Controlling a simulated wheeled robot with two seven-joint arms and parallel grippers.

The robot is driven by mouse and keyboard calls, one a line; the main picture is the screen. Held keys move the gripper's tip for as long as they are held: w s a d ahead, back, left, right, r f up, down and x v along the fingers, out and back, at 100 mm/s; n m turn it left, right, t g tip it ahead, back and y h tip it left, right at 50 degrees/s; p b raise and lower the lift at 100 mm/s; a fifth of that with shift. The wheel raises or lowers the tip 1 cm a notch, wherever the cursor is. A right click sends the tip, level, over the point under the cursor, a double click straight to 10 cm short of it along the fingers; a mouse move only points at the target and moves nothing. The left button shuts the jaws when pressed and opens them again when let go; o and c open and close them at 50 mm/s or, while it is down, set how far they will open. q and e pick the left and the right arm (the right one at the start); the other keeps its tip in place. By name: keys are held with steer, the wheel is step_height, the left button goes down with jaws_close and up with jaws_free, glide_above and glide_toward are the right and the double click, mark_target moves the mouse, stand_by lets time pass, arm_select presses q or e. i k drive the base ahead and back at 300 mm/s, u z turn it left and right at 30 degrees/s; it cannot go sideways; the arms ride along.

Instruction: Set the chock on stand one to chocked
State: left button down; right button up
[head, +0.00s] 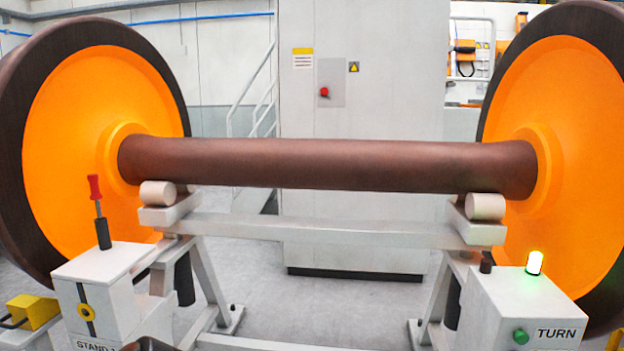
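Stand one's white box (105,275), its "STAND 1" label partly cut off, is at the lower left. A lever with a red grip (95,188) rises almost upright from a dark socket on its top. A yellow block (35,312) with a dark handle, possibly the chock, lies left of the box near the left wheel (75,130). Whether it touches the wheel is not clear. Neither gripper can be made out; a dark rounded part at the bottom edge is unclear.
A brown axle (330,162) joins two orange wheels and rests on rollers of a white frame (330,230). At the right is a white box (525,305) marked TURN, with a green button and lit green lamp. A grey cabinet (360,120) stands behind.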

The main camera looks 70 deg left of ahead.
mark_target(29, 312)
steer(key=u, duration=1.8)
